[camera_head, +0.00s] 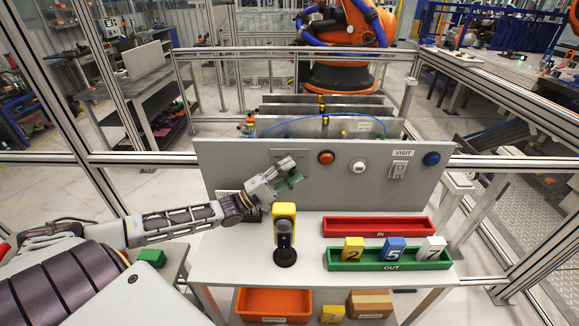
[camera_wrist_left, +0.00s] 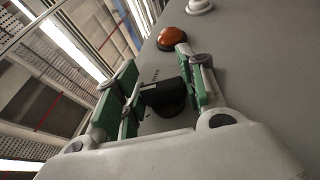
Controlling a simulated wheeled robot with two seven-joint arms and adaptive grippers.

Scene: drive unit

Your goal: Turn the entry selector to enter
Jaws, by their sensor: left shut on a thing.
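The entry selector (camera_wrist_left: 165,97) is a black knob on the grey panel (camera_head: 228,160); it shows in the left wrist view between my green-padded fingers. My left gripper (camera_head: 292,179) reaches in from the left to the panel's left half and hides the knob in the head view. In the left wrist view my left gripper (camera_wrist_left: 163,92) is shut on the knob, one finger on each side. My right gripper is not in view.
Right of the gripper, the panel carries an orange button (camera_head: 326,157), a white button (camera_head: 358,166), a VISIT switch (camera_head: 399,170) and a blue button (camera_head: 431,159). Below stand a yellow-black device (camera_head: 285,228), a red IN tray (camera_head: 350,222) and a green OUT tray (camera_head: 344,266) with numbered blocks.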

